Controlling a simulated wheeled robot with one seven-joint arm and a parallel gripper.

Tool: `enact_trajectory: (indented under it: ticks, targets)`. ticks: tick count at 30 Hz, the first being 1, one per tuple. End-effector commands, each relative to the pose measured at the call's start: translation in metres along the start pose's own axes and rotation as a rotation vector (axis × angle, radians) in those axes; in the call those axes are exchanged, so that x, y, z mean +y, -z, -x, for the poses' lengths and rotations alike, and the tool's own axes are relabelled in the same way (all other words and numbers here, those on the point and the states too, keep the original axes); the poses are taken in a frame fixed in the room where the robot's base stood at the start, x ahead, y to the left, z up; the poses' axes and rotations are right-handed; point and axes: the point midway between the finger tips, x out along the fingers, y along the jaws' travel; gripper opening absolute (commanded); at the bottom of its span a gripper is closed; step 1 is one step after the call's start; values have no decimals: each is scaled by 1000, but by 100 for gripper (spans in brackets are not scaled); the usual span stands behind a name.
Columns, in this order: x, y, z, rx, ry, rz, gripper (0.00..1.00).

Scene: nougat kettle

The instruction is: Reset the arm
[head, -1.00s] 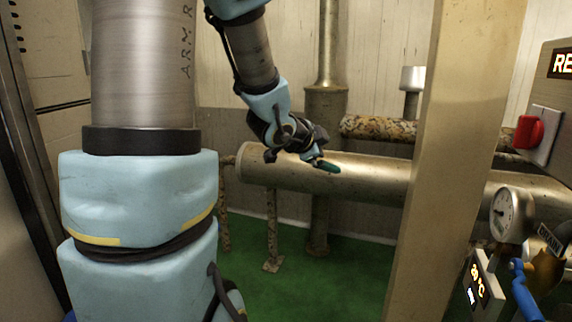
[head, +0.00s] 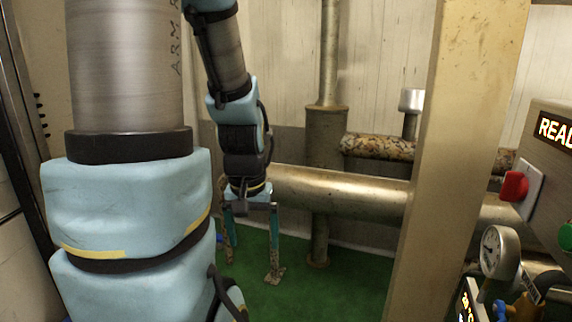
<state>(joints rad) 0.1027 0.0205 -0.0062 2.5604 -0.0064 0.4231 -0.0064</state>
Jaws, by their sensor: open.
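My arm hangs down left of the middle in the head view, with its light-blue links and dark joints. My gripper (head: 253,242) is at its lower end and points down. Its two teal fingers are spread wide apart with nothing between them. It hangs in front of the left end of a thick horizontal metal pipe (head: 340,193) and above the green floor (head: 345,285).
A tan metal post (head: 452,130) stands right of the arm. Beyond it are a red switch (head: 514,186), a lit display (head: 556,131), a round gauge (head: 497,252) and a blue handle (head: 500,310). A rusty pipe (head: 378,147) runs along the back wall.

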Motion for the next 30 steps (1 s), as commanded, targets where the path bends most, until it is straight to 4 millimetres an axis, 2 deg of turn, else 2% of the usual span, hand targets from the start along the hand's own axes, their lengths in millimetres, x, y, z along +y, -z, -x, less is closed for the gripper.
enact_trajectory:
  ticks: [1,9,15,21,30]
  targets:
    - [0,5,32,0,0,-1,95]
    - [0,16,115,1,0,-2,95]
    - [1,24,167,1,0,-3,95]
    - [1,27,190,1,0,-3,95]
    - [1,27,190,1,0,-3,95]
